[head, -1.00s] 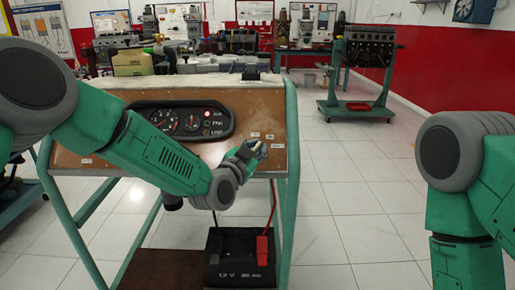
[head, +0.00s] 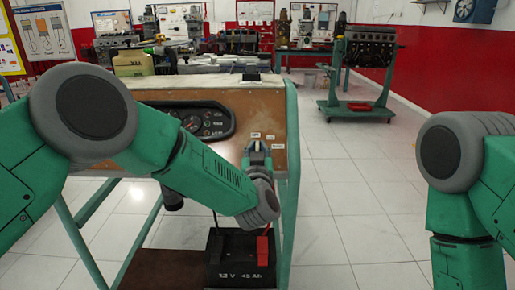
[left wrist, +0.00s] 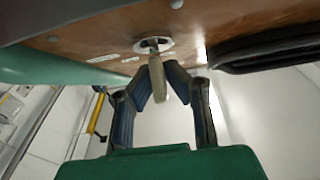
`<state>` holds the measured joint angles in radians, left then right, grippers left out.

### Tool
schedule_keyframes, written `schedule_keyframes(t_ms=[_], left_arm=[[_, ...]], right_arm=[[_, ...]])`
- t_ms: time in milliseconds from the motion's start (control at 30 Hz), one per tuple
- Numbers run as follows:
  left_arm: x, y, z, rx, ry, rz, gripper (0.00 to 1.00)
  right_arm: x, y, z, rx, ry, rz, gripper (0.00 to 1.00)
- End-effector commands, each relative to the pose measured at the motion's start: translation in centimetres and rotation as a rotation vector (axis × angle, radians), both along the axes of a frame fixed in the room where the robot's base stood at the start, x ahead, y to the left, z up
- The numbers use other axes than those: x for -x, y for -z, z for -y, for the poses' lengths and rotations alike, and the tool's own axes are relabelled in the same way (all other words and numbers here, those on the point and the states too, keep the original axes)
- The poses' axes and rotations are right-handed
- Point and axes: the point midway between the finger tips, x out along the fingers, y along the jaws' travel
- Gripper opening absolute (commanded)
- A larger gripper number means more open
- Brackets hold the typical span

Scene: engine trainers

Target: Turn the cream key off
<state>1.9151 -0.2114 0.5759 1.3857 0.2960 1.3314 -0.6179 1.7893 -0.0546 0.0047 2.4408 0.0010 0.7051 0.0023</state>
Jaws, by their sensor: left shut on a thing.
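The cream key (left wrist: 156,80) sits in a round, light-rimmed switch (left wrist: 153,44) on the brown panel. My left gripper (left wrist: 158,85) is shut on the key, with a dark finger on each side of it. In the head view my left gripper (head: 257,150) is at the right part of the brown panel (head: 283,125), below small white labels, and mostly covers the key. My right arm (head: 465,200) is at the right edge, and its gripper is out of view.
A gauge cluster (head: 205,121) is on the panel, partly behind my left arm. A black battery (head: 238,262) with a red terminal cover stands on the green-framed stand's (head: 290,190) lower shelf. An engine on a green stand (head: 360,95) is farther back. The tiled floor at right is clear.

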Motion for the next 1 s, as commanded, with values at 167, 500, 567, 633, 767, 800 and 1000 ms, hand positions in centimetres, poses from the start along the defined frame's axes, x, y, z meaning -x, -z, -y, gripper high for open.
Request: schedule_keyframes(t_ms=[167, 500, 567, 633, 767, 800, 1000], left_arm=[[0.1, 0.1, 0.1, 0.013, -0.009, -0.002, 0.00], [0.1, 0.1, 0.1, 0.014, -0.009, -0.002, 0.13], [0.1, 0.1, 0.1, 0.014, -0.009, -0.002, 0.29], [0.1, 0.0, 0.1, 0.013, -0.009, -0.002, 0.29], [0.0, 0.0, 0.1, 0.013, -0.010, -0.001, 0.29], [0.0, 0.0, 0.1, 0.013, -0.010, -0.001, 0.29], [1.0, 0.2, 0.1, 0.012, -0.008, -0.002, 0.29]], right_arm=[[0.0, 0.0, 0.0, 0.000, 0.000, 0.000, 0.40], [0.0, 0.0, 0.0, 0.000, 0.000, 0.000, 0.40], [0.0, 0.0, 0.0, 0.000, 0.000, 0.000, 0.40], [0.0, 0.0, 0.0, 0.000, 0.000, 0.000, 0.40], [0.0, 0.0, 0.0, 0.000, 0.000, 0.000, 0.40], [0.0, 0.0, 0.0, 0.000, 0.000, 0.000, 0.40], [0.2, -0.1, 0.0, 0.001, 0.000, 0.003, 0.40]])
